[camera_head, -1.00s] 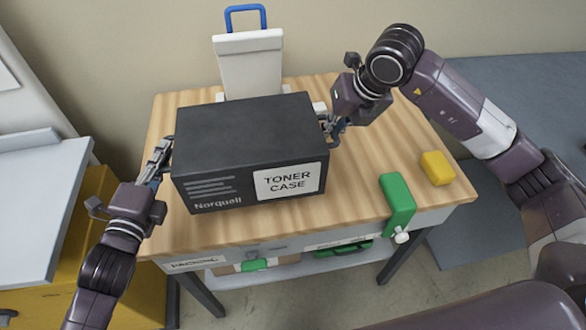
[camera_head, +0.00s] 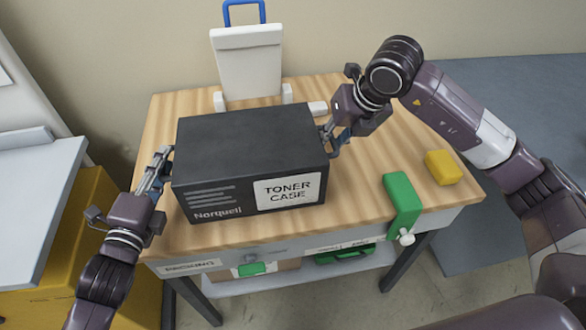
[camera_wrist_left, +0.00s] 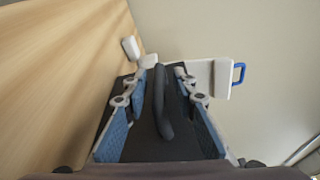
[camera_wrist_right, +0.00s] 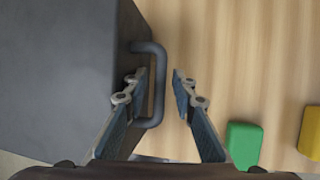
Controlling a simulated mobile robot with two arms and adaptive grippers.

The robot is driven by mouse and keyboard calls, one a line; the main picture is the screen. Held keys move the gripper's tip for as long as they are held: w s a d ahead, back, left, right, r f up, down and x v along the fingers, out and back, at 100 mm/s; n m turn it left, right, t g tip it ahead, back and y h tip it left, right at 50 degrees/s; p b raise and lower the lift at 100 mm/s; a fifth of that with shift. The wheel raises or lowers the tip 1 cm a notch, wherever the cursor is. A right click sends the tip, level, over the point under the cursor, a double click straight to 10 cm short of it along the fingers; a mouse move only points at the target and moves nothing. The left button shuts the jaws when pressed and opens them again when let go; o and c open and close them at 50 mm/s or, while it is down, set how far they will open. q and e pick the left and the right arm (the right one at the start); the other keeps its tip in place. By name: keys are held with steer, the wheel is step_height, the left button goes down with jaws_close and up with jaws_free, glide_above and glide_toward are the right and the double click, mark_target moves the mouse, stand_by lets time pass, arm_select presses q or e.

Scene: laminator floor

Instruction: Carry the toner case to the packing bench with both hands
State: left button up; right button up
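The toner case (camera_head: 245,150), a black box with a white label, appears to rest on the wooden top of the packing bench (camera_head: 370,165). My left gripper (camera_head: 163,160) is at the case's left side; in the left wrist view its open fingers stand on both sides of a dark handle (camera_wrist_left: 160,100), with gaps. My right gripper (camera_head: 328,138) is at the right side; in the right wrist view its open fingers straddle the other handle (camera_wrist_right: 158,85), one between handle and case, one outside. The case's underside is hidden.
A white upright panel with a blue handle (camera_head: 246,62) stands behind the case. A green block-like item (camera_head: 402,200) and a yellow block (camera_head: 443,167) are at the bench's right. A yellow cabinet (camera_head: 70,240) with a light top stands at left.

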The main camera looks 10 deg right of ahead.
arm_select(q)
steer(key=shift+s, duration=0.1)
steer(key=v, duration=0.7)
steer(key=shift+s, duration=0.4)
arm_select(e)
steer(key=v, duration=1.2)
arm_select(q)
steer(key=shift+a, duration=0.1)
